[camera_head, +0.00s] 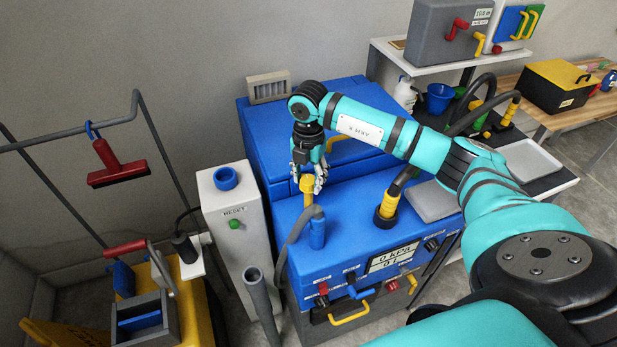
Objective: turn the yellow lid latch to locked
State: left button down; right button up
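A yellow upright piece (307,187), which looks like the lid latch, stands at the front edge of the blue machine's lid area. My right gripper (309,178) points down over it. Its two fingers are spread to either side of the top of the yellow piece. I cannot tell whether they touch it, and its top is partly hidden. The blue lid (265,135) is down, with a yellow handle (348,140) partly behind my arm. The latch's locked or unlocked position cannot be read. My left gripper is not in view.
A blue nozzle with a grey hose (317,230) and a black hose with a yellow collar (387,208) rise close to the gripper. The front panel (345,280) holds knobs and a display.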

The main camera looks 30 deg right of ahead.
jog(key=shift+o, duration=1.4)
notch_tip(320, 180, up, 12)
jog(key=shift+f, duration=0.1)
